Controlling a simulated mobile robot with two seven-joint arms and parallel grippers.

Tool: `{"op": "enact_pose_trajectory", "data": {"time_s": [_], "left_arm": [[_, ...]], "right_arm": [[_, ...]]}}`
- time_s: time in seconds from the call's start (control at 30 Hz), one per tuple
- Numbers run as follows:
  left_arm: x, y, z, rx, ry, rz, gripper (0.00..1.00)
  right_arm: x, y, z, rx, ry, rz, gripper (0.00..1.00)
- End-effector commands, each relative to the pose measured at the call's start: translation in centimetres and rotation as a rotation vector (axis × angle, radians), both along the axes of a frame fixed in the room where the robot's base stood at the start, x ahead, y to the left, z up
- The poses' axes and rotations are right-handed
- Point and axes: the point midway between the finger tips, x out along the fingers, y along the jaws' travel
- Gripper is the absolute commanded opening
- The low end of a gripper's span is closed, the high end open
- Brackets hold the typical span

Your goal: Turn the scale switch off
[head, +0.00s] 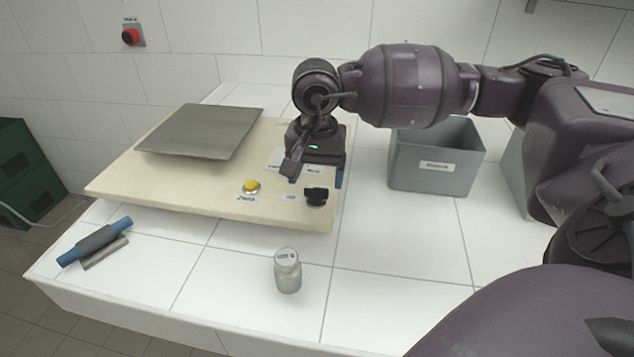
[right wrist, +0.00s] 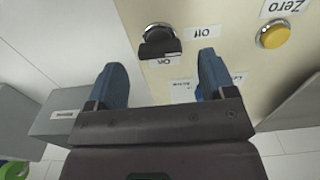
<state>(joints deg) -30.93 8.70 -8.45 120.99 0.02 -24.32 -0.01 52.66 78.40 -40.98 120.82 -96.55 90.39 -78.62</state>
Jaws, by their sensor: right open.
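The scale (head: 150,185) has a cream base and a grey metal plate (head: 200,130). Its black switch (head: 316,195) sits at the near right corner of the base. In the right wrist view the switch (right wrist: 160,42) is a black lever on a silver round mount, with its lever end towards the "On" label (right wrist: 168,62); the "Off" label (right wrist: 203,32) is beside it. My right gripper (head: 315,176) is over that corner, pointing down, open and empty. In the right wrist view its blue fingertips (right wrist: 162,78) are apart, with the switch just beyond them. My left gripper is not in view.
A yellow "Zero" button (head: 251,187) is left of the switch. A grey labelled bin (head: 436,160) stands right of the scale. A red button (head: 130,37) is on the wall.

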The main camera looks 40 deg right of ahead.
Motion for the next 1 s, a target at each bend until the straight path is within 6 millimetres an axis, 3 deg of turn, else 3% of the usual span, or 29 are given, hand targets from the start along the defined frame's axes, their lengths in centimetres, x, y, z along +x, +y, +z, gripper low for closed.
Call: {"op": "enact_pose_trajectory", "data": {"time_s": [0.1, 0.4, 0.6, 1.0], "left_arm": [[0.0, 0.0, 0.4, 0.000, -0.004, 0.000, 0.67], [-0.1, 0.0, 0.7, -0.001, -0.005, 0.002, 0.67], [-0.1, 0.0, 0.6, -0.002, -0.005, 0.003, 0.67], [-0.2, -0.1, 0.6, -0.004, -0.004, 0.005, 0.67]], "right_arm": [[0.0, 0.0, 2.7, 0.000, -0.007, 0.000, 0.77], [0.0, 0.0, 7.0, -0.001, -0.003, 0.000, 0.77], [0.0, 0.0, 8.0, 0.000, -0.001, 0.001, 0.77], [0.0, 0.0, 8.0, -0.001, -0.001, 0.000, 0.77]]}}
